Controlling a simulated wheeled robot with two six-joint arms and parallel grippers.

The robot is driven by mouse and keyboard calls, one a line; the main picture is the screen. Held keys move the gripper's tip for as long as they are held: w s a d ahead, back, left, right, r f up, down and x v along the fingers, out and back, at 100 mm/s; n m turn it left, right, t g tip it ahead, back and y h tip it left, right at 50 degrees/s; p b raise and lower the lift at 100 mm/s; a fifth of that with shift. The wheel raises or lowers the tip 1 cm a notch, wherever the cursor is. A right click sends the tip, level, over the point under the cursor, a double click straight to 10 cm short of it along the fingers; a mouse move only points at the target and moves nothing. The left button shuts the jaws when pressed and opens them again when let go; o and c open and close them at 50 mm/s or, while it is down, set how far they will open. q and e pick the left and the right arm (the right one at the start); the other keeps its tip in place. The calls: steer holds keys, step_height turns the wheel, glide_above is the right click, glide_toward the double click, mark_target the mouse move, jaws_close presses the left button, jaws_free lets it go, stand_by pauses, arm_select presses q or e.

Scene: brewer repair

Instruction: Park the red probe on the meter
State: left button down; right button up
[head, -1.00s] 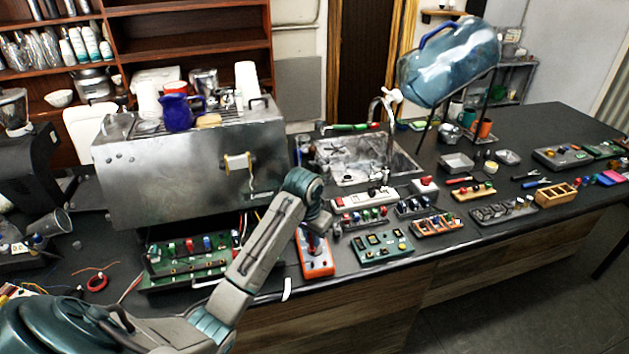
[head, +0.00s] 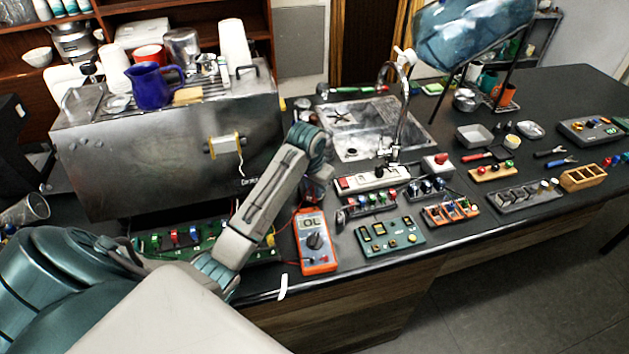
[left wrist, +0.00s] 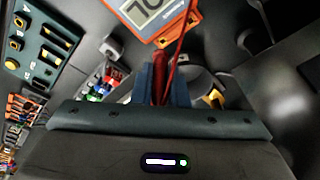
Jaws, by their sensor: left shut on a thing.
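The orange multimeter (head: 320,260) lies on the counter's front part, its display reading "OL". It also shows at the top of the left wrist view (left wrist: 186,27). My left gripper (left wrist: 160,84) is shut on the red probe (left wrist: 160,66), which has a red lead running up past the meter's edge in that view. In the head view the left gripper (head: 317,188) is just behind the meter's far end, partly covered by my own wrist. The probe's tip is hidden, and I cannot tell whether it touches anything. My right gripper is not in view.
A green board (head: 389,237) lies right of the meter, with a white power strip (head: 372,181) behind it. Another green circuit board (head: 190,240) lies left, under the steel brewer (head: 170,150). The sink (head: 350,135) is behind. The counter's front edge is close.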

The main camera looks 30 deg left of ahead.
mark_target(314, 198)
arm_select(q)
steer(key=shift+w+a+f, duration=0.15)
steer(key=shift+w+f, duration=0.05)
steer(key=shift+f, duration=0.45)
steer(key=shift+w+a+f, duration=0.1)
steer(key=shift+w+f, duration=0.05)
steer(key=shift+f, duration=0.7)
steer(key=shift+r, duration=0.1)
steer(key=shift+s+d, duration=0.1)
steer(key=shift+f, duration=0.25)
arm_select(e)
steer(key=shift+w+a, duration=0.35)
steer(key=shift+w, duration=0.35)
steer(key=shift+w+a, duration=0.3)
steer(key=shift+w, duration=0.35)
arm_select(q)
steer(key=shift+f, duration=0.4)
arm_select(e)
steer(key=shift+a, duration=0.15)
arm_select(q)
steer(key=shift+f, duration=0.25)
